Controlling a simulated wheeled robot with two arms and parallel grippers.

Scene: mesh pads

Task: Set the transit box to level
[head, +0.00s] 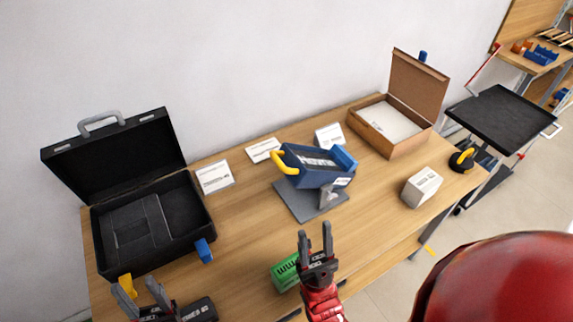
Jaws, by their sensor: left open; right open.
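I take the transit box to be the blue box (309,168) with white lettering and a yellow handle (284,155) on its left end. It sits tilted on a grey stand (290,199) in the middle of the wooden bench. My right gripper (315,241) is open and empty in front of the box, apart from it, near the front edge. My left gripper (143,285) is open at the bottom left, in front of the black case and away from the box. A yellow piece shows at its left finger; I cannot tell what it belongs to.
An open black case (130,170) stands at left, with a blue latch (204,251). A green block (285,274) lies beside my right gripper. White cards (214,177) line the back. An open cardboard box (419,85), a white carton (421,187) and a black cart (503,117) are at right.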

